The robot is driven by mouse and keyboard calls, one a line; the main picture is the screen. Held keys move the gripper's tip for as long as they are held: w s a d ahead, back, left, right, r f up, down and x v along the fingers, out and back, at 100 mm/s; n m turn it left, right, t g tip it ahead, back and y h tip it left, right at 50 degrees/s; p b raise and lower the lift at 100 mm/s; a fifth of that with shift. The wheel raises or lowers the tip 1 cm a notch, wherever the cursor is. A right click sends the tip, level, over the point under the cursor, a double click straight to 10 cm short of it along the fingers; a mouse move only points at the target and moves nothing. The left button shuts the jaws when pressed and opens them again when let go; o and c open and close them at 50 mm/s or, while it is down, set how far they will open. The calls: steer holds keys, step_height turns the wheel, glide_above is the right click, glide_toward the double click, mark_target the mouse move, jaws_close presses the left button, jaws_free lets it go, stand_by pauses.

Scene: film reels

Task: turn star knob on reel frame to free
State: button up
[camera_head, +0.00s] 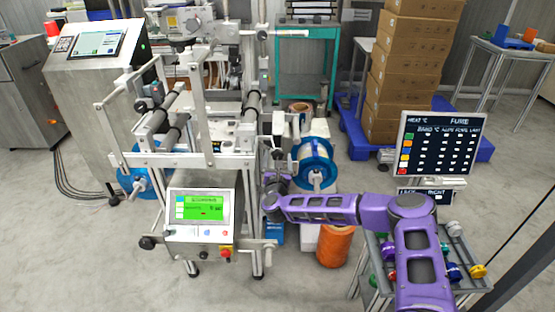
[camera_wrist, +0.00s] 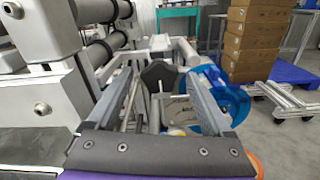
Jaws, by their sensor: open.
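A dark lobed star knob (camera_wrist: 160,76) shows in the wrist view, just ahead and between the finger ends. My gripper (camera_wrist: 158,86) is open, one finger on each side of the knob in the picture; I cannot tell whether either finger touches it. In the head view my gripper (camera_head: 275,184) is at the right side of the reel frame (camera_head: 216,160), and I cannot make out the knob there. A blue-flanged reel (camera_head: 314,161) is just beyond my gripper. It also shows in the wrist view (camera_wrist: 232,102), behind the right finger.
The frame's rollers (camera_wrist: 97,55) and metal side plates lie close on the left in the wrist view. A green-screen control box (camera_head: 201,213) sits low on the frame. An orange spool (camera_head: 335,246) stands under my arm. Stacked cartons (camera_head: 403,65) stand behind on a blue pallet (camera_head: 356,141).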

jaws_close()
stand_by(0.5)
